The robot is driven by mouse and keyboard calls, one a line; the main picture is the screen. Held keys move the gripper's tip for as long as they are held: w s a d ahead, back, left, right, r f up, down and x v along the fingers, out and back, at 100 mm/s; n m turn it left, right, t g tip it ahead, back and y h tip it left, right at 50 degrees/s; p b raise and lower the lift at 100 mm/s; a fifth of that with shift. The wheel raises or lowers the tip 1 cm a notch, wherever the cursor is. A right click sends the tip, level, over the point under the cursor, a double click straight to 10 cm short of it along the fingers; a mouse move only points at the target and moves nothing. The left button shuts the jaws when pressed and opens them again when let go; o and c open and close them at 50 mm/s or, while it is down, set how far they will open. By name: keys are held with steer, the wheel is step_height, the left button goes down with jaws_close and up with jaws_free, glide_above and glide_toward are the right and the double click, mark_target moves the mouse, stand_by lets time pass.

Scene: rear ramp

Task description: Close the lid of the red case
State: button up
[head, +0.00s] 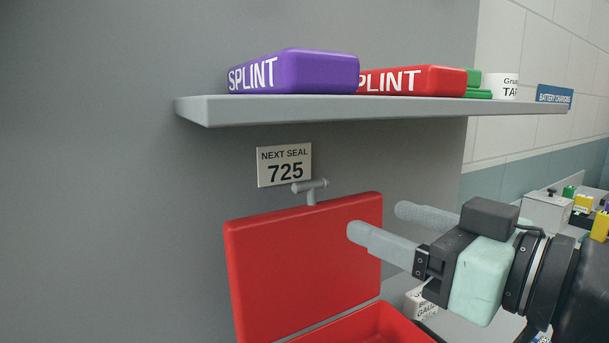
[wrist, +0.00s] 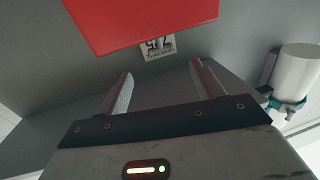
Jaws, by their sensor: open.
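The red case (head: 362,327) sits at the bottom of the head view, cut off by the frame edge. Its lid (head: 300,255) stands raised and open, nearly upright, in front of the grey wall. A small grey handle-like fitting (head: 311,188) shows at the lid's top edge. My gripper (head: 378,222) is open and empty, with its fingers pointing left near the lid's upper right corner. In the wrist view, my gripper (wrist: 160,85) has its fingers spread, and a red panel (wrist: 140,18), likely the lid, fills the top. I cannot tell whether a finger touches the lid.
A grey shelf (head: 390,108) above holds a purple splint pack (head: 300,72), a red splint pack (head: 420,80), green items and a tape roll (head: 501,86). A "NEXT SEAL 725" sign (head: 284,165) is on the wall. A gauze box (head: 418,302) stands right of the case.

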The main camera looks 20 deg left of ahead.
mark_target(314, 194)
steer(key=p+x, duration=0.2)
steer(key=x, duration=1.3)
steer(key=shift+a, duration=0.1)
